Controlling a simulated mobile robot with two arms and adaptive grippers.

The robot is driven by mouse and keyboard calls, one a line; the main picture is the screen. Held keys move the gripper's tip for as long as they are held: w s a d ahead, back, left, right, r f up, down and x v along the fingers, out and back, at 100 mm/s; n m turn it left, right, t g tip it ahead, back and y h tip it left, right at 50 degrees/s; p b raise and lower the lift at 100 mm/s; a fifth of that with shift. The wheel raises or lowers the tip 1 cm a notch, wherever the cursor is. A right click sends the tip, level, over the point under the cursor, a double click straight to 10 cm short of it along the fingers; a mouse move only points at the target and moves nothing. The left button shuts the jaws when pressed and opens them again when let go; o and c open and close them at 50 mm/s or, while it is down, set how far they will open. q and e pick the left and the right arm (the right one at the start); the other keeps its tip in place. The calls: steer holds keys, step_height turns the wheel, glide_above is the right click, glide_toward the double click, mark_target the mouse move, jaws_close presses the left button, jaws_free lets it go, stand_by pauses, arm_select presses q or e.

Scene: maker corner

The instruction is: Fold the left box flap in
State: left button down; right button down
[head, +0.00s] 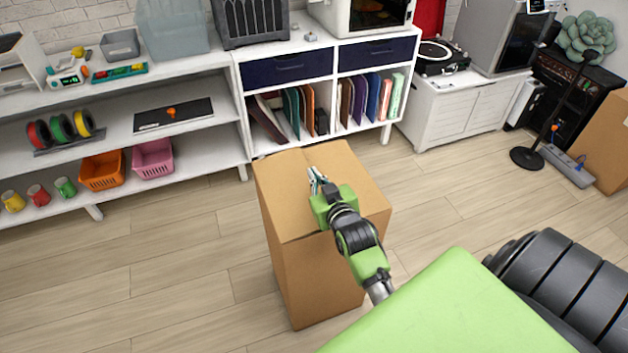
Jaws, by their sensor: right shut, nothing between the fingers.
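A tall brown cardboard box (305,280) stands on the floor in the middle of the head view. Its left flap (279,195) lies across the left half of the top and looks about flat. Its right flap (355,172) covers the right half, and a seam runs between the two. My right gripper (316,178) is over the top near this seam, shut with nothing in it. I cannot tell whether its fingertips touch the cardboard. The gripper and forearm hide part of the right flap and the box's near right edge. My left gripper is not in view.
A white shelf unit (105,135) and a white cabinet with folders (240,125) stand behind the box. A black stand base (527,158), a power strip (568,166) and another cardboard box (603,140) are at the right. The wooden floor (170,290) left of the box is clear.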

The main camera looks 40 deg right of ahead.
mark_target(291, 189)
steer(key=shift+x, duration=1.1)
step_height(291, 189, down, 3)
steer(key=shift+d+r, duration=0.15)
steer(key=shift+f, duration=0.65)
steer(key=shift+s+d, duration=0.1)
steer(key=shift+d+f+m+y, duration=0.15)
steer(key=shift+f+m, duration=0.2)
steer(key=shift+f, duration=0.2)
steer(key=shift+d+f+m+y, duration=0.15)
steer(key=shift+f+m, duration=0.2)
steer(key=shift+f, duration=0.2)
steer(key=shift+a, duration=0.1)
